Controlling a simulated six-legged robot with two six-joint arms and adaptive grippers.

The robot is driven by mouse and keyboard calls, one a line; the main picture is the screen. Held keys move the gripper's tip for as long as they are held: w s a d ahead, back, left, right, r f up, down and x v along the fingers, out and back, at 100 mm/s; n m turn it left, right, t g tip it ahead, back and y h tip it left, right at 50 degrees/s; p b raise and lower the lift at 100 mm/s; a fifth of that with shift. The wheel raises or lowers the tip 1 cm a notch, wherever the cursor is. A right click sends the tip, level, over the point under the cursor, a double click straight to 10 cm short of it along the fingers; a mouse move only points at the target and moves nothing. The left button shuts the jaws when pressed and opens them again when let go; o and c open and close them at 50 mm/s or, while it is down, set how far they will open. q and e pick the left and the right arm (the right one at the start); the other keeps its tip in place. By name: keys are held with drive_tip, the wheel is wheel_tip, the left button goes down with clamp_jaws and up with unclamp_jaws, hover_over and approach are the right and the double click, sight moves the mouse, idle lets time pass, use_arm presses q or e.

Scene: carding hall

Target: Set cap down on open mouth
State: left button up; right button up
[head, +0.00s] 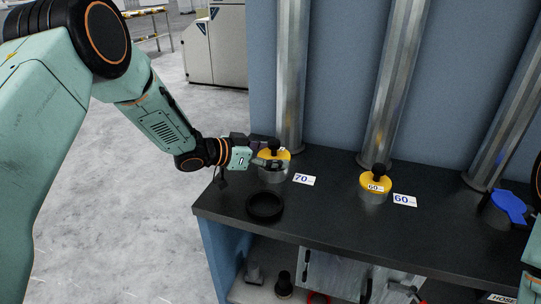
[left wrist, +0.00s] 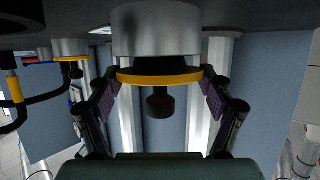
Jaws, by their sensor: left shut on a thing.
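My left gripper (head: 262,161) is shut on the yellow cap (head: 282,155) with a black knob, its padded fingers at opposite sides of the cap's rim in the left wrist view (left wrist: 160,90). The cap (left wrist: 160,77) is lined up with the metal stub (head: 272,175) beside the "70" card. In the left wrist view, which looks upside down, a dark band shows between the yellow disc and the stub (left wrist: 156,30). I cannot tell whether the cap's dark underside touches the mouth. My right gripper is not in view.
A black round dish (head: 264,206) stands just in front of the stub. A second yellow cap (head: 375,182) sits on a stub by the "60" card (head: 404,200). A blue cap (head: 508,206) is at right. Upright metal pipes (head: 290,80) rise behind; shelf below holds tools.

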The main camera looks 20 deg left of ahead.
use_arm(q)
drive_tip(key=shift+d, duration=0.15)
drive_tip(key=shift+s+f, duration=0.15)
drive_tip(key=shift+s, duration=0.1)
drive_tip(key=shift+a+f, duration=0.1)
drive_tip(key=shift+a, duration=0.1)
drive_tip(key=shift+w+f, duration=0.15)
drive_tip(key=shift+f, duration=0.1)
drive_tip(key=o, duration=1)
drive_tip(key=shift+d, duration=0.1)
drive_tip(key=shift+c, duration=0.2)
drive_tip(key=o, duration=0.3)
drive_tip(key=shift+o, duration=0.3)
